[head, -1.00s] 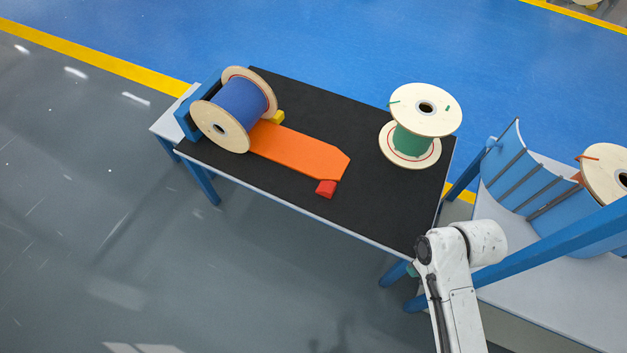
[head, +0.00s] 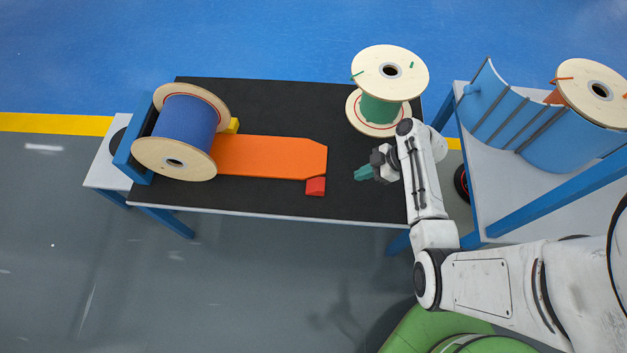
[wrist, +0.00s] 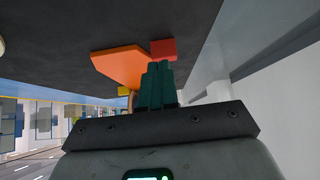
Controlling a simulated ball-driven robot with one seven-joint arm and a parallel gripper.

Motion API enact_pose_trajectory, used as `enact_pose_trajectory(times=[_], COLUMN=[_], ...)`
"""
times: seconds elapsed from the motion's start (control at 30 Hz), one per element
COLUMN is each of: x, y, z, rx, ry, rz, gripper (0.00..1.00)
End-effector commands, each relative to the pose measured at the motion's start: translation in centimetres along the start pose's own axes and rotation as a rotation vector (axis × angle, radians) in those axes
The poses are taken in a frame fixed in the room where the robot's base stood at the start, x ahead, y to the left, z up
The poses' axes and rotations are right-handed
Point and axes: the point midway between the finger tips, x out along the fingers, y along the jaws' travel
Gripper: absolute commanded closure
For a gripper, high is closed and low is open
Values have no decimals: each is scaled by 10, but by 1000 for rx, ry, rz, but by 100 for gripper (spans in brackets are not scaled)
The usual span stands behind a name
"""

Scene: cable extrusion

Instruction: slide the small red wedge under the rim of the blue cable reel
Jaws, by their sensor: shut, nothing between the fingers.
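The blue cable reel (head: 187,122) lies on its side at the left end of the black-topped table, its pale wooden rims on the surface. The small red wedge (head: 316,187) lies near the table's front edge, against the front right corner of a flat orange piece (head: 262,156). The red wedge also shows in the wrist view (wrist: 164,49), just beyond the fingertips. My gripper (head: 361,174) is shut and empty, to the right of the wedge and apart from it. In the wrist view its green fingers (wrist: 158,84) are together.
A yellow block (head: 233,126) sits beside the reel's far side. A blue frame (head: 133,147) stands at the reel's left. A green reel (head: 379,110) stands upright behind my gripper. A side table with a curved blue rack (head: 520,125) is at the right. The front middle table strip is clear.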

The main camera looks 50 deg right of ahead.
Motion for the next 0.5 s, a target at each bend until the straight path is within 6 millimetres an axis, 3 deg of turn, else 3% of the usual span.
enact_pose_trajectory(times=[0.5], x=[60], y=[-1], z=[2], rx=[0], ry=[-1], rz=[-2], gripper=[100])
